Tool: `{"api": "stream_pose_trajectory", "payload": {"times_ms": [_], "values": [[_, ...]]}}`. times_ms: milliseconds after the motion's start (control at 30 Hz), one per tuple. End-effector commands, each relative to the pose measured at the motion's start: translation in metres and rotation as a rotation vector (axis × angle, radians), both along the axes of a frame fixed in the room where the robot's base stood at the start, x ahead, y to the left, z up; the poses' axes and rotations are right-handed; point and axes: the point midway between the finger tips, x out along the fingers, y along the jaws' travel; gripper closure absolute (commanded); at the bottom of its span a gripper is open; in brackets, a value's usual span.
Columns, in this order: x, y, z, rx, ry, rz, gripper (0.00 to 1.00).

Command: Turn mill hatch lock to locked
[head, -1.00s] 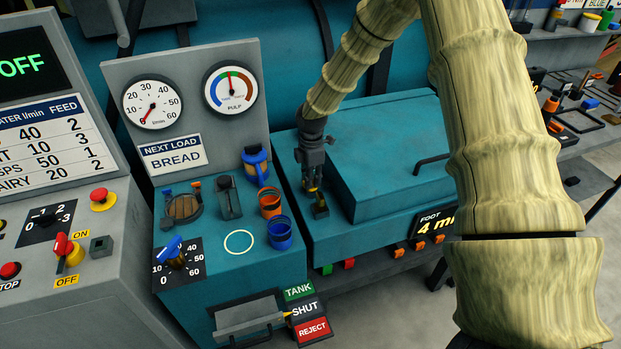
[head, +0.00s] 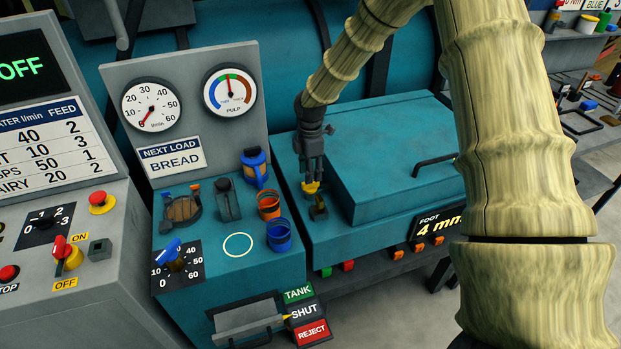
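A small yellow piece (head: 311,188) and a dark block with brass-coloured parts (head: 319,211) sit at the left front of the teal mill housing, beside the raised hatch lid (head: 390,150). They look like the hatch lock; which way it is turned is too small to tell. My gripper (head: 312,182) points down with its fingertips at the yellow piece. I cannot tell whether the fingers touch it or are closed on it. A dark bar handle (head: 435,165) is on the lid's right side.
My arm covers the right side.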

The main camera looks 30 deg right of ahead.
Motion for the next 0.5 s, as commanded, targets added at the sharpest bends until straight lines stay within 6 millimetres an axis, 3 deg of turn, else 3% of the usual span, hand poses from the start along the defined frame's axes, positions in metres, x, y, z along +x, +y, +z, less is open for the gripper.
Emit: {"api": "stream_pose_trajectory", "payload": {"times_ms": [233, 500], "values": [[0.000, 0.000, 0.045, 0.001, -0.003, 0.001, 0.64], [0.000, 0.000, 0.073, 0.001, 0.000, 0.000, 0.64]]}}
